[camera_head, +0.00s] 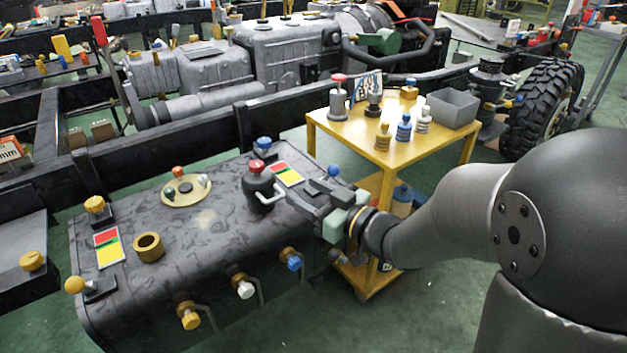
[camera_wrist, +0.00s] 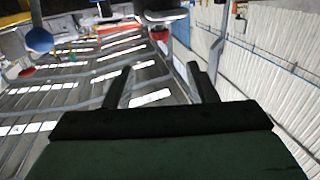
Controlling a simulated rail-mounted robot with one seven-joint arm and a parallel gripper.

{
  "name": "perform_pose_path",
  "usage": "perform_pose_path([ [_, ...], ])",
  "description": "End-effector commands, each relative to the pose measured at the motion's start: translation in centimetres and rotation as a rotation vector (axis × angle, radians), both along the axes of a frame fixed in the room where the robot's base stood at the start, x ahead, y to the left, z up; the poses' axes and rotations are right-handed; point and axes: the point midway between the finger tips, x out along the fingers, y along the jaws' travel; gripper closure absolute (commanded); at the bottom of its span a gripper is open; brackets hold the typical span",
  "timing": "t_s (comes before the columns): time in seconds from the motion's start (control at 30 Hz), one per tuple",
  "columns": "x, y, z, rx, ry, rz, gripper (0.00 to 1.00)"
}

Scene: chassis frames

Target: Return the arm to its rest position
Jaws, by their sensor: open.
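My gripper (camera_head: 308,192) is open above the right end of the black tank (camera_head: 215,225). Its fingers point left in the head view, close to a dark canister with a red cap (camera_head: 258,180); I cannot tell whether they touch it. In the wrist view both dark fingers (camera_wrist: 160,75) stand apart with nothing held between them. A blue ball knob (camera_head: 333,171) shows just behind the gripper. My arm reaches in from the right of the head view.
A yellow cart (camera_head: 350,140) with a grey bin (camera_head: 452,107) and several small fittings stands behind the gripper. Several valves line the tank's front, and a brass ring (camera_head: 149,247) sits on its top. A black tyre (camera_head: 545,105) is at the right. Green floor is clear in front.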

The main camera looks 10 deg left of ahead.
Motion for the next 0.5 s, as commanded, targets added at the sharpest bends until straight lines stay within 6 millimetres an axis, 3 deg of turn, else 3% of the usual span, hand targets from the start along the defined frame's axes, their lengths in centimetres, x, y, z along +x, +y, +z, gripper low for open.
perform_pose_path([
  [0.13, 0.2, -0.2, 0.5, -0.008, 0.002, -0.015, 0.48],
  [0.27, 1.6, -2.3, 3.0, -0.078, 0.033, -0.136, 0.48],
  [0.4, 3.2, -7.7, 7.2, -0.236, 0.148, -0.393, 0.48],
  [0.5, 2.6, -12.4, 9.5, -0.362, 0.295, -0.574, 0.48],
])
